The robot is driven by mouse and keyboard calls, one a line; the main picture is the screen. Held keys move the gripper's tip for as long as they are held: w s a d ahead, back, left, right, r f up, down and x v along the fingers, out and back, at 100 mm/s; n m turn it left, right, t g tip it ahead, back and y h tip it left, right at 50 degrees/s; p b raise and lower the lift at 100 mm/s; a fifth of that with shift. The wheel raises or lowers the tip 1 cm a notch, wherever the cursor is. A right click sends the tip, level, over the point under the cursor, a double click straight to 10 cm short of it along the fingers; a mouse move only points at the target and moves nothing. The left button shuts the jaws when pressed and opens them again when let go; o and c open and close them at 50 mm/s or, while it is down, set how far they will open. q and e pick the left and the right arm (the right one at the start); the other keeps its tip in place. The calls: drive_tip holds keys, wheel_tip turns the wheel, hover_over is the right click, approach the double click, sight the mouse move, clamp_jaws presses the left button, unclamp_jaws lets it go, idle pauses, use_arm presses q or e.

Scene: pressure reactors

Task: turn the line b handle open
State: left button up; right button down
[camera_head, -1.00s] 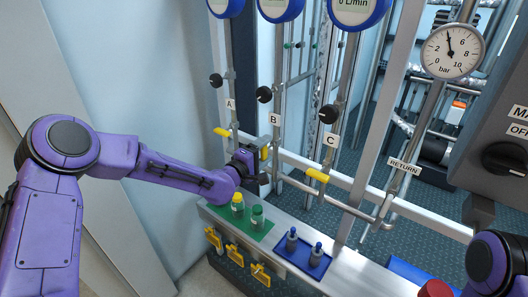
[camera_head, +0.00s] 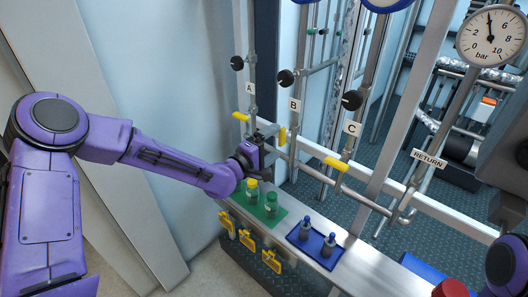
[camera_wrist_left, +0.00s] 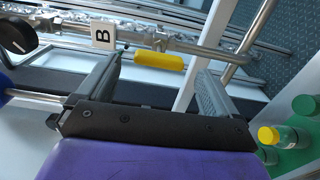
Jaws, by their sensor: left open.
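The line B handle (camera_head: 282,136) is a yellow lever on the pipe under the B label (camera_head: 295,105). It points along its pipe, unlike the A and C handles. In the left wrist view the yellow handle (camera_wrist_left: 160,61) shows between and just beyond the fingertips, lying along the pipe beside the B label (camera_wrist_left: 103,36). My left gripper (camera_head: 269,138) is open at this handle, its fingers partly overlapping it in the head view. The wrist view shows the left gripper (camera_wrist_left: 160,68) spread and empty, a finger on either side of the handle.
The yellow A handle (camera_head: 240,117) and C handle (camera_head: 337,164) stand close on either side. Below are green and yellow-capped bottles on a green mat (camera_head: 237,205) and blue-capped bottles on a blue tray (camera_head: 331,260). A gauge (camera_head: 490,37) hangs upper right.

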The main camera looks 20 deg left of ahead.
use_arm(q)
drive_tip(key=v, duration=0.5)
drive_tip(key=shift+s+a, duration=0.15)
drive_tip(key=shift+s, duration=0.15)
drive_tip(key=s+a+f+m+g+y, duration=0.1)
drive_tip(key=s+a+f+g+y, duration=0.3)
drive_tip(key=f, duration=0.6)
drive_tip(key=s+d+f+m+g+y, duration=0.1)
drive_tip(key=s+f+m+g+y, duration=0.1)
drive_tip(key=s+f, duration=0.6)
drive_tip(key=s+a+f+m+g+y, duration=0.1)
drive_tip(key=s+f+g, duration=0.3)
drive_tip(key=s+f, duration=0.4)
drive_tip(key=s+a+f+m+g+y, duration=0.2)
drive_tip(key=s+f, duration=0.7)
drive_tip(key=s, duration=0.7)
drive_tip(key=shift+a+m+g+y, duration=0.3)
drive_tip(key=shift+a+m+g, duration=0.15)
drive_tip(key=shift+m+g, duration=0.35)
